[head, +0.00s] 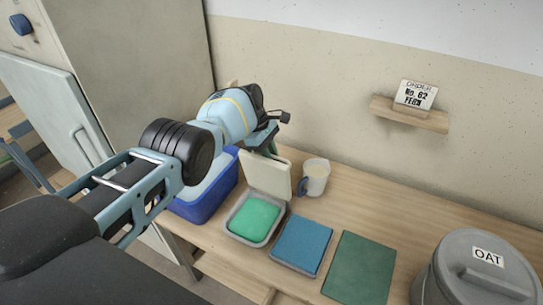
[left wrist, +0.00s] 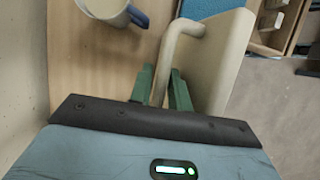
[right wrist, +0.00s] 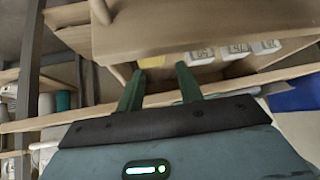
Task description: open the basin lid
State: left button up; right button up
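The basin (head: 264,243) is a grey tray with bright green contents on the wooden table in the head view. Its cream lid (head: 267,174) stands raised, nearly upright, along the basin's back edge, so the contents show. My left gripper (head: 272,145) is behind the lid's top, its fingers partly hidden there. In the left wrist view the lid (left wrist: 222,62) has a cream bar handle (left wrist: 182,32), and the left fingers (left wrist: 163,85) are closed around it. My right gripper (right wrist: 158,85) is open and empty in its wrist view, with its fingers well apart.
A blue bin (head: 212,200) stands left of the basin, and a mug (head: 315,178) right of the lid. A blue tray (head: 301,245), a green panel (head: 360,268) and a lidded OAT bucket (head: 480,265) lie rightward. Wooden shelving (right wrist: 210,28) is before the right gripper.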

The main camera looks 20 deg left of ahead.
jog(key=shift+w+r, duration=0.15)
jog(key=shift+w, duration=0.15)
pick_arm(q)
jog(key=shift+r, duration=0.1)
jog(key=shift+a+r, duration=0.15)
jog(key=shift+r, duration=0.2)
pick_arm(e)
jog(key=shift+w+r, duration=0.15)
pick_arm(q)
jog(key=p+v, duration=0.1)
jog(key=v, duration=0.4)
jog(key=shift+r, duration=0.15)
pick_arm(e)
jog(key=shift+w+r, duration=0.35)
jog(key=shift+r, duration=0.15)
pick_arm(q)
jog(key=shift+v, duration=0.8)
pick_arm(e)
jog(key=shift+s, duration=0.2)
